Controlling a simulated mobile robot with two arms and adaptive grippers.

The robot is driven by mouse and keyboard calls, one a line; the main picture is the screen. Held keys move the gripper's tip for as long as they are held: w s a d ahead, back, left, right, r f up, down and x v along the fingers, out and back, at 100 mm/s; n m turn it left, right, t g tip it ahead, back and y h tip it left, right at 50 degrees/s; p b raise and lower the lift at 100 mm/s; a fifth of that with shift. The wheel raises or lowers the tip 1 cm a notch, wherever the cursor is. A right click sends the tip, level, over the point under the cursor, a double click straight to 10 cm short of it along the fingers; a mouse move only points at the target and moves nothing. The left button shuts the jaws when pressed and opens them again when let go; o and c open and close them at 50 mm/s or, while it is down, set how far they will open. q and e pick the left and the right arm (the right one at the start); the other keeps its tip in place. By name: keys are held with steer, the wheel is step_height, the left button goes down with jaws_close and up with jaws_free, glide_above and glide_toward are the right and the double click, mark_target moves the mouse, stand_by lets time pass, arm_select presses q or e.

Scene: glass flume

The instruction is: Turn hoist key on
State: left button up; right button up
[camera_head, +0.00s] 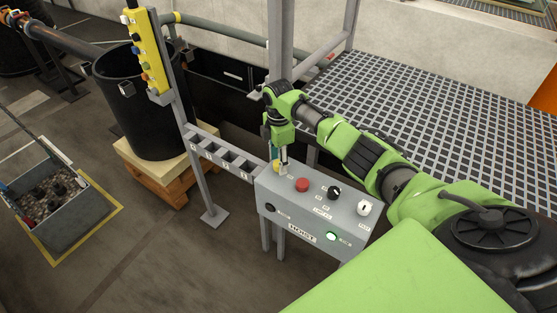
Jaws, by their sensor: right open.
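The grey hoist control box (300,214) stands in the middle of the view, with a "HOIST" label on its front. On its sloped top are a red button (302,185), a black selector knob (334,192) and, at the right end, a pale round switch (364,208) that looks like the key switch. Whether it is on or off is too small to tell. My right gripper (284,165) points down over the box's left end, beside a yellow part (276,167), apart from the pale switch. It is open, and I see nothing held. My left gripper is not in view.
A green lamp (331,237) glows on the box front. A yellow button pendant (148,52) hangs on a post to the left. A black barrel (144,115) stands on a pallet behind. A grey bin of stones (70,222) is far left. Metal grating (440,110) lies right.

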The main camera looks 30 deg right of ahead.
mark_target(278, 163)
step_height(278, 163, up, 12)
stand_by(0.6)
